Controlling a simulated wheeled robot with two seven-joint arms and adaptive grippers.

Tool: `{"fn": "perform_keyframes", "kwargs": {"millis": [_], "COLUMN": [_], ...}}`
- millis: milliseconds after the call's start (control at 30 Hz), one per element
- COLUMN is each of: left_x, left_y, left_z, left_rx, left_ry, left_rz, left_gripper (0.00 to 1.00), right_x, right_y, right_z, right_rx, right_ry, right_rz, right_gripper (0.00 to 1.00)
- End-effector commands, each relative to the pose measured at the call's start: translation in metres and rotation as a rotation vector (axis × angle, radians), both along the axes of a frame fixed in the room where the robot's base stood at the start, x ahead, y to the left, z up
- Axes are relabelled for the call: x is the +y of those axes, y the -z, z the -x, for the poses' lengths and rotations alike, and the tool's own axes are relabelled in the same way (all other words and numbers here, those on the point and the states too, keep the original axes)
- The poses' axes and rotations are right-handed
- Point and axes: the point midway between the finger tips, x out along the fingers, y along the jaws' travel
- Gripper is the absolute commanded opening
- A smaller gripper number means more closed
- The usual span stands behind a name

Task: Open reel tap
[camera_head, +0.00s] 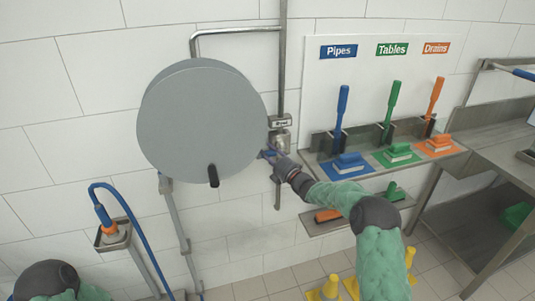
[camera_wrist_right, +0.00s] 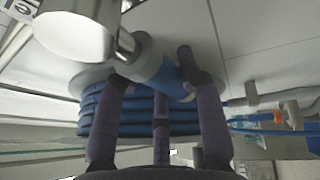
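The reel tap (camera_head: 281,143) is a silver metal valve on the wall pipe, just right of the big grey reel (camera_head: 190,115) and under a small label plate. In the right wrist view its metal body (camera_wrist_right: 75,30) is at the upper left, with a blue lever sleeve (camera_wrist_right: 162,76) slanting down to the right. My right gripper (camera_head: 268,155) is at the tap in the head view. In the wrist view its dark fingers (camera_wrist_right: 150,72) are spread apart on both sides of the blue lever; whether they touch it is unclear. My left gripper is out of view.
Blue hose (camera_wrist_right: 140,115) is coiled on the reel behind the fingers. A blue hose with a nozzle (camera_head: 103,215) hangs at the lower left. Brushes stand on a shelf (camera_head: 372,165) to the right, beside a steel table (camera_head: 490,140).

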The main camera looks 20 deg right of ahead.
Motion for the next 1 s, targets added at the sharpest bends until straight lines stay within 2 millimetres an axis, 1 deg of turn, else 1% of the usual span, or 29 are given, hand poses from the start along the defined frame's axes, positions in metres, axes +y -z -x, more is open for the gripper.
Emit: {"fn": "perform_keyframes", "kwargs": {"millis": [267,467,667,1000], "left_x": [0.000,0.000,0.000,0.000], "left_y": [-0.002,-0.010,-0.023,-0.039], "left_z": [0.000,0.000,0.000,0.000], "left_rx": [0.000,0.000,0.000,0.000], "left_ry": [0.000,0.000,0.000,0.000], "left_rz": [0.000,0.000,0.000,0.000], "left_gripper": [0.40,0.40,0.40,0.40], "right_x": [0.000,0.000,-0.002,-0.009], "right_y": [0.001,0.005,0.015,0.039], "right_z": [0.000,0.000,0.000,0.000], "right_rx": [0.000,-0.002,-0.006,-0.019], "right_ry": [0.000,0.002,0.002,0.000], "right_rz": [0.016,0.090,0.235,0.556], "right_gripper": [0.00,0.00,0.00,0.00]}}
